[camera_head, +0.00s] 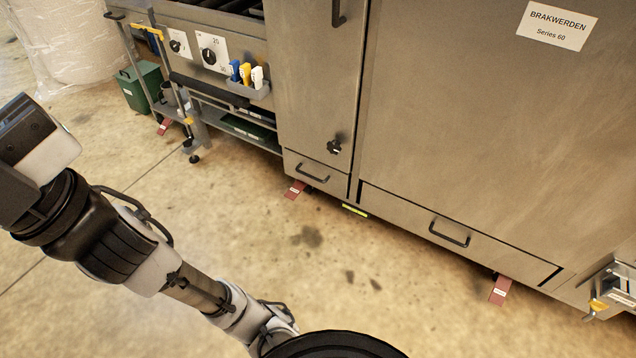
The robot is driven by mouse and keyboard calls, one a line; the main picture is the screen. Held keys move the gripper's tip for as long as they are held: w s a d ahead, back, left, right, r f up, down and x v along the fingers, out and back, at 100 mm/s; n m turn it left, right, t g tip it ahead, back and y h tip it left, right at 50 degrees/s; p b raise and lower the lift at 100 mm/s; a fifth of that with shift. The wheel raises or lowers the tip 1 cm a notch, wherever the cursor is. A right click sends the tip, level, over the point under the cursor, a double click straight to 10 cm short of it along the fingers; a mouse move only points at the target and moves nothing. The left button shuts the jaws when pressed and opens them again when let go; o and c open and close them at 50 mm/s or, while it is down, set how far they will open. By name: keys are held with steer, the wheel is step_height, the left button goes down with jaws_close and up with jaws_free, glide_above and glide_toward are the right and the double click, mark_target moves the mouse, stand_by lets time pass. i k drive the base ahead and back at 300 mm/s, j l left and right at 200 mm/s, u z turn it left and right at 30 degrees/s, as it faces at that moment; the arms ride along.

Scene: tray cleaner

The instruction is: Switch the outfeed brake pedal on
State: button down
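Three red foot pedals with white labels show along the bottom of the steel machine. One pedal (501,289) is at the right, one pedal (295,189) is under the machine's middle, and one pedal (164,126) is at the far left by the end frame. The labels are too small to read, so I cannot tell which is the outfeed brake pedal or whether any is pressed. My arm crosses the lower left and runs up to the left edge, apart from all three pedals. My gripper's fingertips are not in view.
The steel machine (470,130) fills the right and back. Drawer handles (449,234) stick out low on its front. A metal fixture (615,285) juts out at the right edge. A green bin (138,88) and a wrapped load (75,40) stand back left. The floor before the machine is clear.

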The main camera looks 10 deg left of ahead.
mark_target(292, 193)
steer(key=u, duration=0.4)
steer(key=i, duration=1.05)
steer(key=j, duration=0.1)
